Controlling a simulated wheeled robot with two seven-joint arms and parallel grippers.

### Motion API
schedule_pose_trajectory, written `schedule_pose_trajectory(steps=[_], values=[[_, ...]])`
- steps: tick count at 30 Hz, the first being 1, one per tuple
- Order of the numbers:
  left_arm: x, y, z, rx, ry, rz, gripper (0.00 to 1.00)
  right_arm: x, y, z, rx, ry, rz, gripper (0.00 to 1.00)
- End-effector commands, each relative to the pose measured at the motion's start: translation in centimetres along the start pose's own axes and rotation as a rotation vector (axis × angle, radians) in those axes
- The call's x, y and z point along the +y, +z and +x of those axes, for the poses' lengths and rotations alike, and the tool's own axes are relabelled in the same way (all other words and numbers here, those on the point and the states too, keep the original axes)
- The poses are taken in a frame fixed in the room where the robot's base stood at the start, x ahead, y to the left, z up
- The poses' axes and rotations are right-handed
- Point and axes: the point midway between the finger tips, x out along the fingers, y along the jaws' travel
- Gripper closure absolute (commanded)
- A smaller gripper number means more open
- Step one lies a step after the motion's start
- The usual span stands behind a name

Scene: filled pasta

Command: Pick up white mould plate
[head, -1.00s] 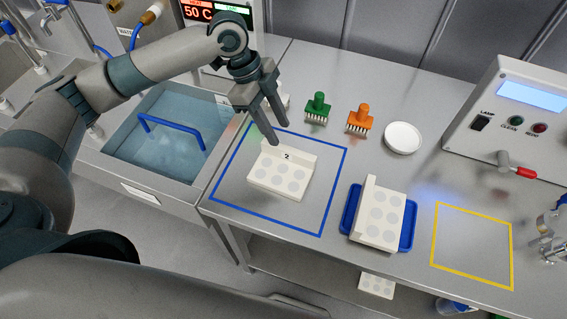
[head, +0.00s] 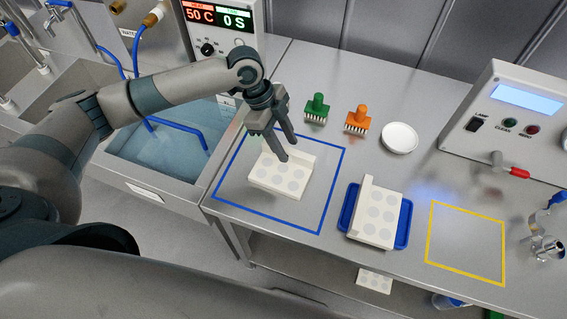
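A white mould plate (head: 280,181) with round cavities and a raised back edge lies inside the blue square outline on the steel bench. A second white mould plate (head: 379,214) with a raised left edge lies on a blue tray (head: 347,209) to its right. My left gripper (head: 288,149) is open, its two fingers apart and pointing down at the raised back edge of the plate in the blue square. The fingers hide part of that edge; I cannot tell whether they touch it. My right gripper is not in view.
A green pin tool (head: 317,107), an orange pin tool (head: 359,119) and a white round dish (head: 400,137) stand behind the plates. A water bath (head: 165,150) is at left, a control box (head: 515,115) at right. The yellow outline (head: 466,206) is empty.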

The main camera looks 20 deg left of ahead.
Motion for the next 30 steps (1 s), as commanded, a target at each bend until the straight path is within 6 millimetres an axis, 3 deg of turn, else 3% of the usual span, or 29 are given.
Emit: schedule_pose_trajectory(steps=[7,21,22,27,30], values=[[0.0,0.0,2.3,-0.001,0.0,0.0,0.61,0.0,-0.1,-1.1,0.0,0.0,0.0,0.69],[0.0,0.0,2.5,-0.001,-0.001,0.001,0.61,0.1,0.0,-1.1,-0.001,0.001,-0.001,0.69],[0.0,0.0,2.5,-0.001,-0.001,0.001,0.63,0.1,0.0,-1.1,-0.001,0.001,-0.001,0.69],[0.0,0.0,2.5,-0.001,-0.001,0.001,1.0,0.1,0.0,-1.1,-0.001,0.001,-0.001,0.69],[0.0,0.0,2.4,0.0,-0.001,0.001,1.0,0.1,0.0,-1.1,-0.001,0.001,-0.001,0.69]])
